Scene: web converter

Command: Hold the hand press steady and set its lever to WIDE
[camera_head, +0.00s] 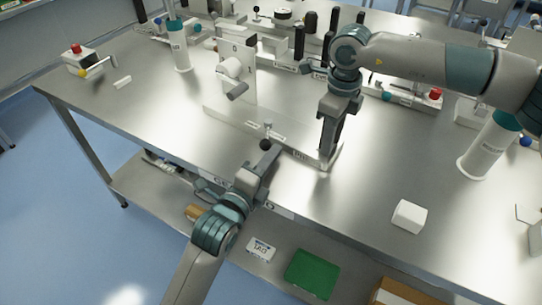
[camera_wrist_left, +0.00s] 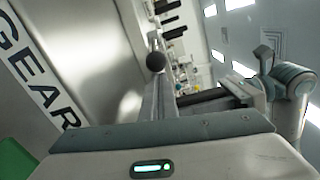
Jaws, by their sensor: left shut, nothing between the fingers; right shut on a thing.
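The hand press has a long metal base plate (camera_head: 226,117) on the table, with an upright white panel (camera_head: 238,62) behind its left part. A small lever with a black ball knob (camera_head: 266,143) stands at the plate's front edge; the knob also shows in the left wrist view (camera_wrist_left: 155,62). My left gripper (camera_head: 268,157) is shut and empty just in front of the knob; I cannot tell whether it touches it. My right gripper (camera_head: 327,140) points down, shut on a dark upright part at the plate's right end. The lever's labels are too small to read.
A white block (camera_head: 409,216) lies at the front right of the table. White cylinders stand at left (camera_head: 179,52) and right (camera_head: 486,150). A box with a red button (camera_head: 78,60) is at far left. Several black handles and fixtures crowd the back.

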